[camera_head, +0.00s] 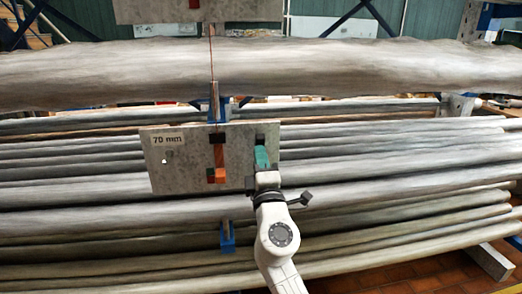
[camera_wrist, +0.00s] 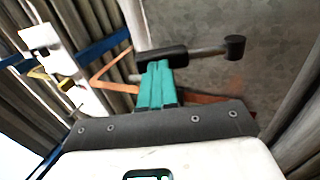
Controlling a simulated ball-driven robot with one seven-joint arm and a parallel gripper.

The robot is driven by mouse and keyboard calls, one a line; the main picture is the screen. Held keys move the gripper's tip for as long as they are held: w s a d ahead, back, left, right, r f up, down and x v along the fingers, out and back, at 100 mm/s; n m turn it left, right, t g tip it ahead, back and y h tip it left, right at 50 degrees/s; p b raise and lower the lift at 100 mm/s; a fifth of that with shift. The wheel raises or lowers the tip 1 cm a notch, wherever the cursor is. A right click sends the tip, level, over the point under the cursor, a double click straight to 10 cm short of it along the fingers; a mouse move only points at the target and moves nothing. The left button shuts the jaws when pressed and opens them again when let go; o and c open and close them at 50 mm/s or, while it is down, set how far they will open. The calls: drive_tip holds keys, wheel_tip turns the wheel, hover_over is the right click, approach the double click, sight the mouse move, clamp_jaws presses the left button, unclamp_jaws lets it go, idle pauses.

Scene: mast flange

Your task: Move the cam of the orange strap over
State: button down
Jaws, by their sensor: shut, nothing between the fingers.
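A grey plate (camera_head: 180,180) labelled "70 mm" stands upright in front of the poles. On its middle is an orange strap (camera_head: 219,156) with a dark piece (camera_head: 218,138) at its top and an orange block with a dark part (camera_head: 217,175) at its bottom. My gripper (camera_head: 262,157) has teal fingers pressed together and empty, right of the strap, in front of the plate's right part. In the wrist view the fingertips (camera_wrist: 160,66) are at a black block (camera_wrist: 165,54) with a grey rod and black knob (camera_wrist: 235,47); contact is unclear. Orange bands (camera_wrist: 115,65) show beside and behind the fingers.
Long grey poles (camera_head: 380,185) lie stacked behind the plate, with a thick one (camera_head: 330,68) above. A second plate (camera_head: 200,10) hangs at the top, joined by a thin red line. A blue bracket (camera_head: 228,237) sits below the plate.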

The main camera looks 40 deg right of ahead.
sight(258, 141)
drive_tip(key=shift+r+x, duration=0.2)
drive_tip(key=shift+x, duration=0.75)
drive_tip(key=shift+r+x, duration=0.2)
drive_tip(key=shift+x, duration=0.75)
drive_tip(key=shift+s+r, duration=0.1)
drive_tip(key=shift+r, duration=0.15)
